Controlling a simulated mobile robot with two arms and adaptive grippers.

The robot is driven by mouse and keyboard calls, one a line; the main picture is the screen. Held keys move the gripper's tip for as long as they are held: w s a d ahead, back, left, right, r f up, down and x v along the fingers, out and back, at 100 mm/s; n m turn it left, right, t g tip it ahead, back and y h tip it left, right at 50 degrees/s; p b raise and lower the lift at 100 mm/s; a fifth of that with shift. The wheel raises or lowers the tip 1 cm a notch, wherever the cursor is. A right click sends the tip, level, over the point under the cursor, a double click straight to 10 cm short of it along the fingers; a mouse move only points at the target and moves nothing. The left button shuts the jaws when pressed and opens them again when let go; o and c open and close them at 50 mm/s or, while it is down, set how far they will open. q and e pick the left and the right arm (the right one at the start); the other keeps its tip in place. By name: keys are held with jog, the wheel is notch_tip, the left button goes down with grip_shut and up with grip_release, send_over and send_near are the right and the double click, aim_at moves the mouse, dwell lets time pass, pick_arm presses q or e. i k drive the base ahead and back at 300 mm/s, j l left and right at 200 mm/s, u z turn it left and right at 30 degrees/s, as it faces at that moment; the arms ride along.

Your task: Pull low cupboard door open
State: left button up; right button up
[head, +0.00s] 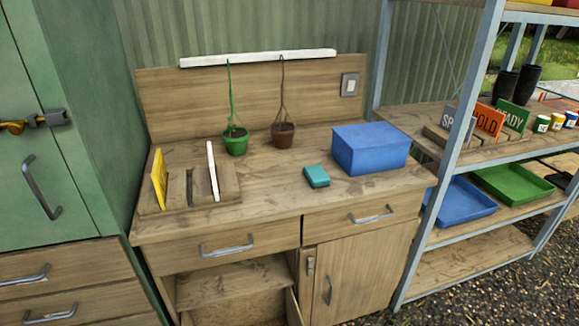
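The low cupboard is the lower part of a wooden workbench (285,205). Its right-hand door (368,268) looks shut, flush under the right drawer. A grey upright bar handle (328,290) sits near the door's left edge, with a small latch-like plate (310,266) above and left of it. To the left of the door is an open bay with a wooden shelf (230,283). A narrow wooden panel edge stands between bay and door; I cannot tell what it belongs to. The bottom of the cupboard is cut off by the frame. Neither gripper can be made out.
Two drawers with bar handles (227,247) (372,214) sit above. A blue box (370,148), teal box (316,176) and hanging pots stand on the bench. A green cabinet (88,110) flanks it left, a metal shelf rack (452,150) right. Gravel (475,300) lies at lower right.

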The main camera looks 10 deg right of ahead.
aim_at(356, 275)
jog(key=z, duration=1)
